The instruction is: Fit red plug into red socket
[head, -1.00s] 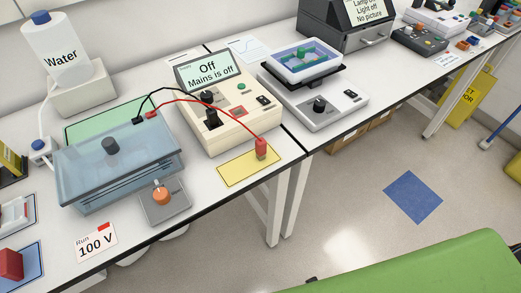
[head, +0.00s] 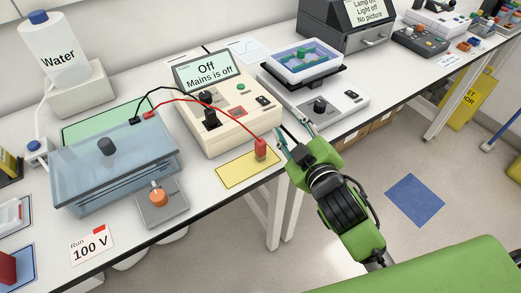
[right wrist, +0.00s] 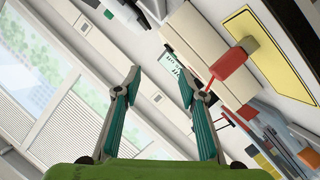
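The red plug (head: 260,148) stands upright on a yellow mat (head: 236,174) at the bench's front edge. Its red lead (head: 205,101) runs to the blue lidded tank (head: 120,165). The plug also shows in the right wrist view (right wrist: 230,68), right of the fingers. The cream power supply (head: 228,128) is behind it, with a small red patch (head: 239,113) on its panel; I cannot tell whether that is the red socket. My right gripper (head: 294,132) is open and empty, just right of the plug and apart from it. It shows open in the wrist view (right wrist: 160,80). My left gripper is not in view.
The black lead (head: 165,91) runs from the tank to the power supply. A grey rocker unit (head: 335,116) with a tray stands behind my right gripper. An orange-knobbed box (head: 160,202) sits before the tank. The supply's screen (head: 205,70) reads "Off, Mains is off".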

